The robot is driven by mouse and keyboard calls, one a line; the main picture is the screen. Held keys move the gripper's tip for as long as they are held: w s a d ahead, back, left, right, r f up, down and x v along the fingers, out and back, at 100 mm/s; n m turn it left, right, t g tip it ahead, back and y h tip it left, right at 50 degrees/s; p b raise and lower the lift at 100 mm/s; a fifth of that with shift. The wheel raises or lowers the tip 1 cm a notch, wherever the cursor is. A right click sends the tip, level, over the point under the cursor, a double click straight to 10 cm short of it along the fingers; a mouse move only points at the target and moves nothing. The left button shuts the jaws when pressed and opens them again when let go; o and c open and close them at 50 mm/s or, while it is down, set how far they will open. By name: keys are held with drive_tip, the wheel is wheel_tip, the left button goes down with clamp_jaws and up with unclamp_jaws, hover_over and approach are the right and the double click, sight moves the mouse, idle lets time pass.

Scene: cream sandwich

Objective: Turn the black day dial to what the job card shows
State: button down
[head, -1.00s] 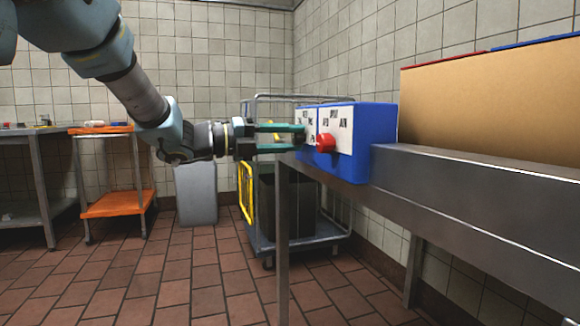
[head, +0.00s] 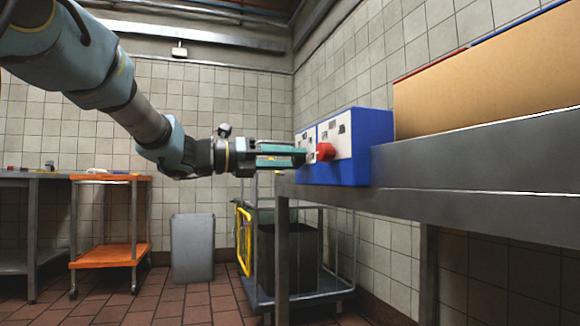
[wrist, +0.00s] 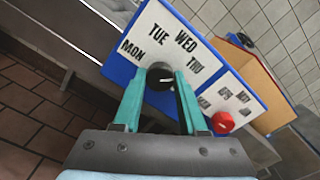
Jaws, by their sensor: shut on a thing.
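The blue control box (head: 372,148) with a white front panel stands on the end of the steel counter. The black day dial (wrist: 158,72) shows in the wrist view, below the words MON, TUE, WED and THU. It has a white mark, but I cannot tell which day it points to. My gripper (wrist: 160,84) has its green fingers on either side of the dial, shut on it. I cannot make out the job card in either view.
A red knob (head: 325,152) sits on the same panel, close to my fingers; it also shows in the wrist view (wrist: 222,122). A cardboard-coloured box (head: 480,85) stands behind on the counter (head: 470,205). A wire trolley (head: 330,285) is below; an orange cart (head: 108,255) stands left.

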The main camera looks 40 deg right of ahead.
drive_tip(key=shift+f, duration=0.1)
drive_tip(key=shift+c, duration=2.2)
unclamp_jaws()
drive_tip(key=shift+a, duration=0.1)
drive_tip(key=p+v, duration=0.2)
drive_tip(key=v, duration=0.8)
drive_tip(key=shift+w+a, duration=0.2)
drive_tip(key=shift+a, duration=0.1)
